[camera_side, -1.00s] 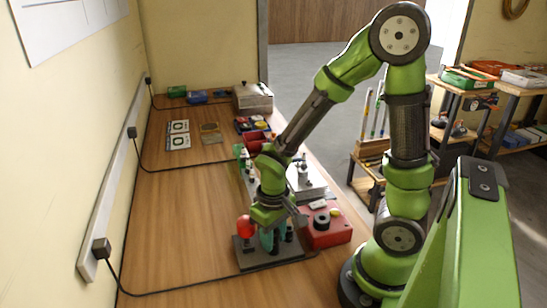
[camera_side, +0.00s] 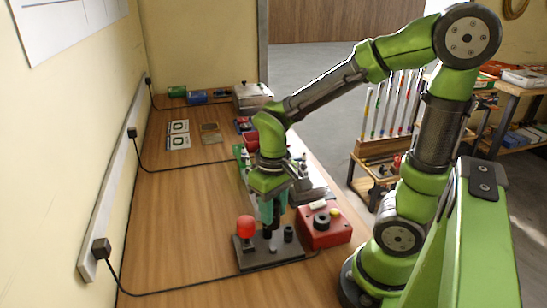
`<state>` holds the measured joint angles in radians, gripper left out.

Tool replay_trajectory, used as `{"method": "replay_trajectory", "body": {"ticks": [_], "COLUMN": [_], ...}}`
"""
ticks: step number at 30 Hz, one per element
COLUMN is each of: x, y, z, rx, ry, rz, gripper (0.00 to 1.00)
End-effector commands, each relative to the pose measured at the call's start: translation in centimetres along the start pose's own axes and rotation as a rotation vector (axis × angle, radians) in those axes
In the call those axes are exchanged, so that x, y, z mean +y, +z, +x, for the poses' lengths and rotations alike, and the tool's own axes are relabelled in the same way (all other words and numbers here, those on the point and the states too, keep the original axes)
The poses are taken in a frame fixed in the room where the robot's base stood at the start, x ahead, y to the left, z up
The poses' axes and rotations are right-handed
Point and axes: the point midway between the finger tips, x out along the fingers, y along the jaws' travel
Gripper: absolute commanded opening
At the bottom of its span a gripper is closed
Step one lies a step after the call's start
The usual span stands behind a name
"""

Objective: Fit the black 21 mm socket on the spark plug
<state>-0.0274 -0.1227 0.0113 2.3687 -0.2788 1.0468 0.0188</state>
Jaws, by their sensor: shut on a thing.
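My gripper (camera_side: 267,218) is shut, with its teal fingers pointing down above a dark base plate (camera_side: 270,262) near the front of the bench. A dark cylindrical piece (camera_side: 268,231) shows just under the fingertips and looks like the black socket held between them. Whether its lower end is clear of the plate is hard to tell. Another black cylinder (camera_side: 289,233) stands on the plate, to the right of the fingers. I cannot pick out the spark plug; the gripper and arm hide part of the area behind.
A red rounded piece (camera_side: 245,227) stands on the plate close left of the fingers. A red box (camera_side: 325,230) with a black ring on top is to the right. Dark cables cross the bench (camera_side: 180,225), whose left part is open.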

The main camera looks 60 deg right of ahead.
Motion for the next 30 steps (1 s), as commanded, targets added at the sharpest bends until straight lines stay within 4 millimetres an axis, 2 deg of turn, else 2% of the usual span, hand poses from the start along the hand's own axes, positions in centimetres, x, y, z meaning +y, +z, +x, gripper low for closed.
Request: {"method": "replay_trajectory", "body": {"ticks": [1,6,12,17,26,30], "x": [-0.1,0.0,0.0,0.0,4.4,8.4], "y": [-0.2,-0.2,-0.1,-0.1,-4.8,-7.6], "z": [-2.0,-7.5,-12.1,-14.9,-15.4,-15.6], "rx": [0.015,0.014,0.008,0.006,-0.002,-0.003], "ry": [-0.004,-0.003,-0.002,-0.001,-0.006,-0.007], "rz": [0.001,-0.001,-0.001,0.000,0.200,0.338], "gripper": [0.02,0.02,0.02,0.02,0.02,0.02]}}
